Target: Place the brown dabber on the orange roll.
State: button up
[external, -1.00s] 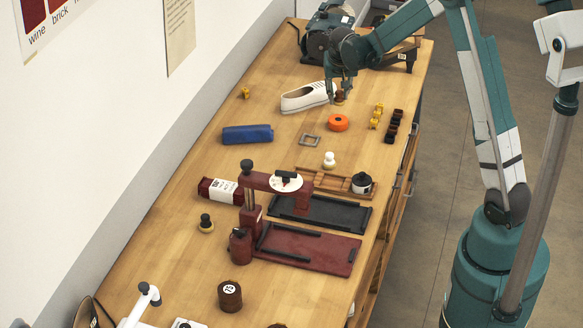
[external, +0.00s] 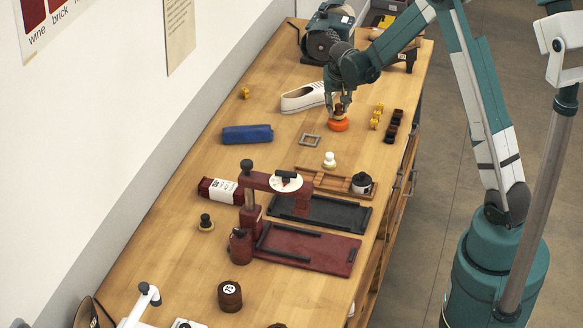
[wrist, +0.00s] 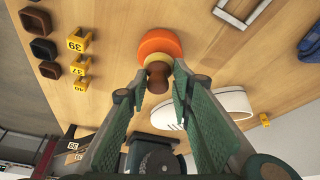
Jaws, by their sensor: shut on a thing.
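The brown dabber (external: 339,109) is between the fingertips of my gripper (external: 340,105), which is shut on it. In the wrist view the dabber (wrist: 158,78) shows a brown knob and a paler collar between the fingers (wrist: 157,84). The orange roll (external: 338,126) lies flat on the bench, directly under the dabber in the external view. In the wrist view the orange roll (wrist: 160,43) shows just past the dabber's pale end. The dabber looks upright over the roll; I cannot tell whether they touch.
A white shoe (external: 303,97) lies close to the left of my gripper. Yellow number tags (external: 376,117) and dark small cups (external: 392,126) stand to the right. A grey square frame (external: 309,140) and a white-topped dabber (external: 329,160) are nearer the front. Bare wood lies around the roll.

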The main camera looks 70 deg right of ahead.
jog(key=shift+f, duration=0.5)
jog(key=shift+f, duration=0.15)
jog(key=o, duration=0.8)
jog(key=shift+r, duration=0.25)
jog(key=shift+v, duration=5.95)
